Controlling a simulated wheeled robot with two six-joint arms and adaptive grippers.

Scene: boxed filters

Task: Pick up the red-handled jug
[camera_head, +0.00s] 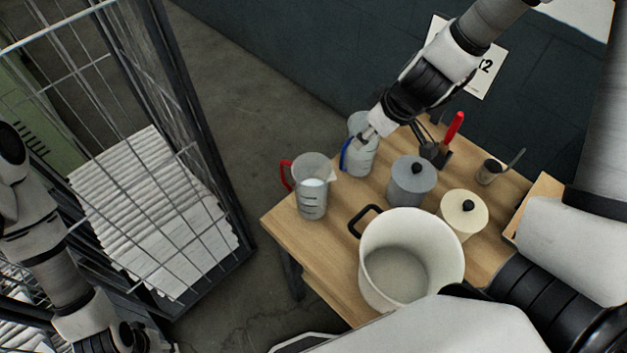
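The red-handled jug (312,192) is a clear, graduated measuring jug. It stands upright at the left corner of the wooden table (290,236), its red handle facing left, and holds something white. A clear jug with a blue handle (361,160) stands behind it to the right, and another clear vessel (359,123) is partly hidden behind that.
A large white pot (374,268) with a black handle stands at the front. A grey lidded canister (412,184) and a cream one (464,212) stand behind it. A red upright handle (454,127) and a small cup (488,172) are at the back. A wire cage (184,130) stands left.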

